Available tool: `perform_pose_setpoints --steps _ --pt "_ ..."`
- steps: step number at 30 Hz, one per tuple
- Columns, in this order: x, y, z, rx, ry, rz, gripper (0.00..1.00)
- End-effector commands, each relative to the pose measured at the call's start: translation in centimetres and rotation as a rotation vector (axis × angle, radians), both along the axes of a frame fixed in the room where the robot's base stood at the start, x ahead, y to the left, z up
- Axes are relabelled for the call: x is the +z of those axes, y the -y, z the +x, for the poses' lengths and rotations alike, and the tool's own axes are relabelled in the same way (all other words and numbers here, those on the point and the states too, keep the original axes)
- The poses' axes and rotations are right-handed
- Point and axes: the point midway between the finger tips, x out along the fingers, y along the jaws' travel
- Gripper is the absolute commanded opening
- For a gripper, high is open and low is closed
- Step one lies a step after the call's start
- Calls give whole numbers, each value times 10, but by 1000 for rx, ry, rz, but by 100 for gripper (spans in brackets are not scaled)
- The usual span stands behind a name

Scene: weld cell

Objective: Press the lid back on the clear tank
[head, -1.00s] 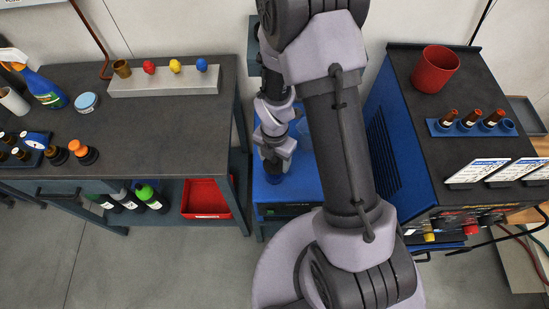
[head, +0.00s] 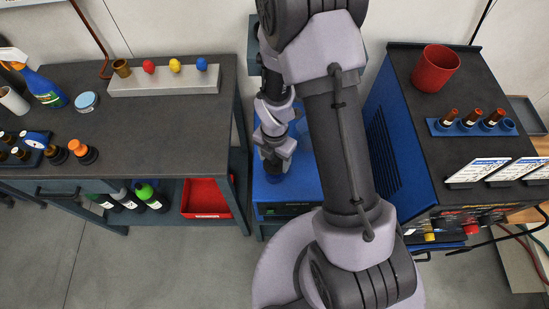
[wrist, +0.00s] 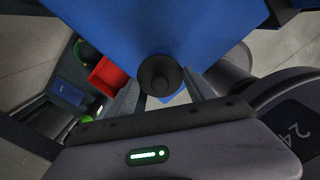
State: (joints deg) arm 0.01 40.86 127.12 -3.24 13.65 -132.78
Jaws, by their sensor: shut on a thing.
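My gripper (wrist: 160,92) is shut on a dark round piece (wrist: 158,72) with a raised centre, seen from above in the wrist view. I cannot tell for sure that this piece is the lid. In the head view my gripper (head: 273,165) is low over the blue cabinet top (head: 305,180), and the held piece is mostly hidden. A pale see-through shape (head: 303,128), perhaps the clear tank, shows partly behind my arm on the cabinet. Whether the held piece touches anything below is hidden.
A dark workbench (head: 150,130) stands at the left, with a red bin (head: 206,197) on its lower shelf. A blue machine (head: 385,150) at the right carries a red cup (head: 436,69) and a rack of brown bottles (head: 470,122). My arm covers much of the middle.

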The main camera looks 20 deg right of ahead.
Motion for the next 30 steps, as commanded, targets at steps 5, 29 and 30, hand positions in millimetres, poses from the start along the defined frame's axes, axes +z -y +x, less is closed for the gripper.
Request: perform_pose_setpoints --steps 5,29,30 --pt "0 0 0 0 0 0 24" --pt "3 0 0 0 0 0 100" --pt "5 0 0 0 0 0 100"
